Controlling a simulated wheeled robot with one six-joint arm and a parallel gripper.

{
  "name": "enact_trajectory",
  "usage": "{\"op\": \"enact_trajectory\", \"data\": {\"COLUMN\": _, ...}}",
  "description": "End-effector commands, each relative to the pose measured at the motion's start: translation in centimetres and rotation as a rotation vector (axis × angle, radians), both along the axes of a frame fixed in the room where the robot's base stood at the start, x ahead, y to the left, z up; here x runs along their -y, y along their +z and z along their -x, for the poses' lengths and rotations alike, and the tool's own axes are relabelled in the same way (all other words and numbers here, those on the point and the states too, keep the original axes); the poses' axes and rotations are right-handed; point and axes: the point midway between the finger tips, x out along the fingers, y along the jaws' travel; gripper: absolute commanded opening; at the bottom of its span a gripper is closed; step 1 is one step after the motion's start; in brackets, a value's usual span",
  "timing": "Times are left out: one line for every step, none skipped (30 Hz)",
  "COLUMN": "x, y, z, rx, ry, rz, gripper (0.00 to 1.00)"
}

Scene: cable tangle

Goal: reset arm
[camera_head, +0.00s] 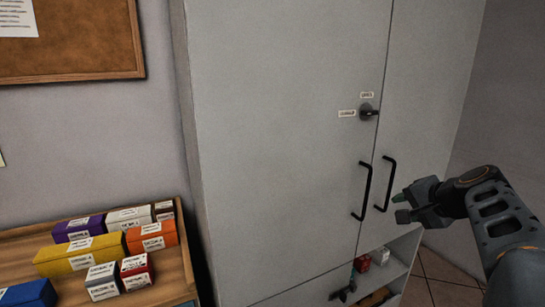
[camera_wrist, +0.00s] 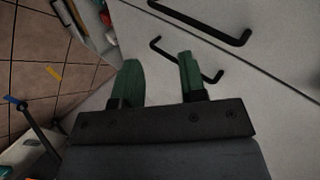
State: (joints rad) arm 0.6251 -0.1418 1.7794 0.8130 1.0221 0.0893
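My gripper (camera_head: 400,206) is at the right in the head view, in front of the right door of a grey cabinet (camera_head: 285,130). In the wrist view its two green fingers (camera_wrist: 157,80) stand apart with nothing between them, so it is open and empty. Two black door handles, the left (camera_head: 363,191) and the right (camera_head: 386,184), are on the cabinet doors. The fingertips are close to the right handle in the head view; I cannot tell the exact gap. In the wrist view a handle (camera_wrist: 185,58) passes beyond the fingers, and another handle (camera_wrist: 205,22) is above it.
A dark latch knob (camera_head: 368,112) sits between small labels on the cabinet. An open shelf (camera_head: 398,268) with small items is below the doors. A wooden rack (camera_head: 185,262) of coloured boxes stands at left. A corkboard (camera_head: 85,45) hangs on the wall. Tiled floor (camera_head: 445,285) shows at lower right.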

Motion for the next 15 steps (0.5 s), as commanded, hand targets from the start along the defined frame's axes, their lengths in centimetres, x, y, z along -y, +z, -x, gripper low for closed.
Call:
{"op": "enact_trajectory", "data": {"x": -2.4, "y": -1.0, "z": 1.8, "rx": -0.102, "ry": 0.073, "rz": 0.1, "gripper": 0.38}}
{"op": "enact_trajectory", "data": {"x": -3.5, "y": -2.2, "z": 2.9, "rx": -0.161, "ry": 0.121, "rz": 0.164, "gripper": 0.38}}
{"op": "enact_trajectory", "data": {"x": -4.9, "y": -3.6, "z": 4.6, "rx": -0.23, "ry": 0.19, "rz": 0.251, "gripper": 0.38}}
{"op": "enact_trajectory", "data": {"x": -5.9, "y": -4.4, "z": 5.9, "rx": -0.276, "ry": 0.244, "rz": 0.314, "gripper": 0.38}}
{"op": "enact_trajectory", "data": {"x": -6.9, "y": -5.2, "z": 7.2, "rx": -0.318, "ry": 0.302, "rz": 0.376, "gripper": 0.38}}
{"op": "enact_trajectory", "data": {"x": -8.1, "y": -6.0, "z": 8.9, "rx": -0.363, "ry": 0.379, "rz": 0.457, "gripper": 0.38}}
{"op": "enact_trajectory", "data": {"x": -8.9, "y": -6.4, "z": 10.1, "rx": -0.391, "ry": 0.435, "rz": 0.513, "gripper": 0.38}}
{"op": "enact_trajectory", "data": {"x": -9.7, "y": -6.7, "z": 11.3, "rx": -0.414, "ry": 0.492, "rz": 0.564, "gripper": 0.38}}
{"op": "enact_trajectory", "data": {"x": -10.6, "y": -6.8, "z": 12.7, "rx": -0.435, "ry": 0.561, "rz": 0.629, "gripper": 0.38}}
{"op": "enact_trajectory", "data": {"x": -11.2, "y": -6.9, "z": 13.6, "rx": -0.445, "ry": 0.605, "rz": 0.667, "gripper": 0.38}}
{"op": "enact_trajectory", "data": {"x": -11.8, "y": -6.9, "z": 14.3, "rx": -0.45, "ry": 0.645, "rz": 0.698, "gripper": 0.38}}
{"op": "enact_trajectory", "data": {"x": -12.5, "y": -6.7, "z": 15.1, "rx": -0.451, "ry": 0.686, "rz": 0.727, "gripper": 0.38}}
{"op": "enact_trajectory", "data": {"x": -13.0, "y": -6.6, "z": 15.5, "rx": -0.447, "ry": 0.712, "rz": 0.743, "gripper": 0.38}}
{"op": "enact_trajectory", "data": {"x": -13.5, "y": -6.3, "z": 15.8, "rx": -0.441, "ry": 0.732, "rz": 0.753, "gripper": 0.38}}
{"op": "enact_trajectory", "data": {"x": -14.2, "y": -5.9, "z": 16.0, "rx": -0.425, "ry": 0.751, "rz": 0.759, "gripper": 0.38}}
